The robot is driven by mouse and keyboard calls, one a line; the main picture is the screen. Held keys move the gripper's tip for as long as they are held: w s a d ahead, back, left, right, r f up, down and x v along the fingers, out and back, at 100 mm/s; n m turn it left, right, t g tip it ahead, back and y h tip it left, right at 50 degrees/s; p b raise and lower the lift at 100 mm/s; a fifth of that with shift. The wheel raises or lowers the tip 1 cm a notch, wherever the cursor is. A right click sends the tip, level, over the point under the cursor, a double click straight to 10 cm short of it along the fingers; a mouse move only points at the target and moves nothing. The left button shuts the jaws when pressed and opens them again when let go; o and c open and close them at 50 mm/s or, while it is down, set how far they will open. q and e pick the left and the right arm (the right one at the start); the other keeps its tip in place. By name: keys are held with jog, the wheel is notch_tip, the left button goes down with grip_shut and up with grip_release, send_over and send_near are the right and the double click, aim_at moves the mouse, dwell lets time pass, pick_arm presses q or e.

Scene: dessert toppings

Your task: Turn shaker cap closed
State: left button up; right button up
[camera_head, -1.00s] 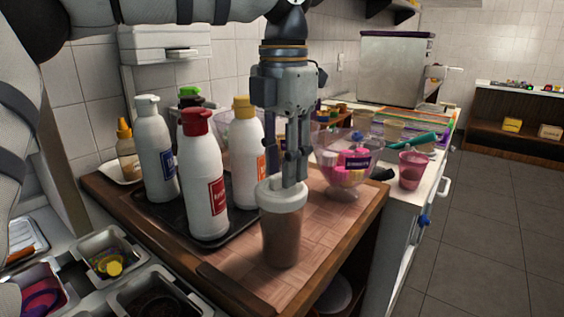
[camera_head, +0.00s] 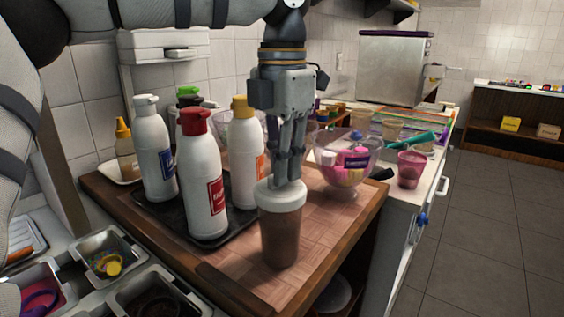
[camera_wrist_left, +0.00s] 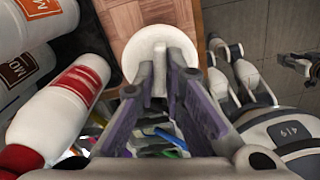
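The shaker (camera_head: 281,235) is an upright cup with brown contents and a white cap (camera_head: 282,195), standing on the wooden counter top. My left gripper (camera_head: 285,180) points straight down onto the cap. In the left wrist view the cap (camera_wrist_left: 140,35) is a white disc with a raised ridge (camera_wrist_left: 160,60). The purple-padded fingers of my left gripper (camera_wrist_left: 160,75) lie on both sides of this ridge and look closed on it. Part of the cap is hidden behind the fingers. A small dark shape at the right of the wrist view may be my right gripper (camera_wrist_left: 298,65); its fingers are unclear.
Several bottles, one with a red top (camera_head: 204,180), stand on a black tray (camera_head: 225,232) left of the shaker. A glass bowl (camera_head: 343,178) and pink cup (camera_head: 410,170) stand to the right. Topping bins (camera_head: 100,240) are at the front left. Bare wood lies right of the shaker.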

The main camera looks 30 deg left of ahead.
pick_arm(q)
jog(key=o, duration=0.3)
jog(key=shift+o, duration=0.2)
notch_tip(320, 180, up, 12)
dwell(0.5)
